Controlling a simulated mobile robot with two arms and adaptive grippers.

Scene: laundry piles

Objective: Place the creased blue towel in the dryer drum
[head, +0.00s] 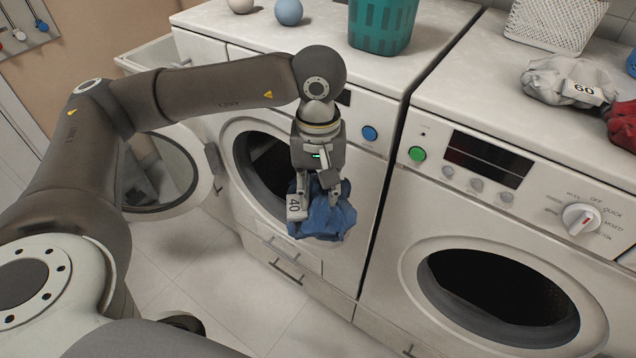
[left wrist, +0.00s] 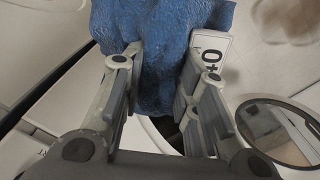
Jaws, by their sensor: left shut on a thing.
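The creased blue towel (head: 325,219) hangs crumpled from my left gripper (head: 316,190), in front of the left machine. A white tag marked 40 (head: 294,206) is on it. In the left wrist view the blue towel (left wrist: 160,50) sits between the two fingers of my left gripper (left wrist: 160,92). The left machine's round opening (head: 262,165) is dark inside, just left of and behind the towel. Its round door (head: 160,175) stands swung open to the left. My right gripper is not in view.
The right machine (head: 500,295) has an open dark drum. A grey bundle tagged 60 (head: 560,80) and a red bundle (head: 624,124) lie on its top. A teal basket (head: 381,25) and two balls, one blue (head: 289,11), stand on the left machine. An open drawer (head: 150,58) juts out left.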

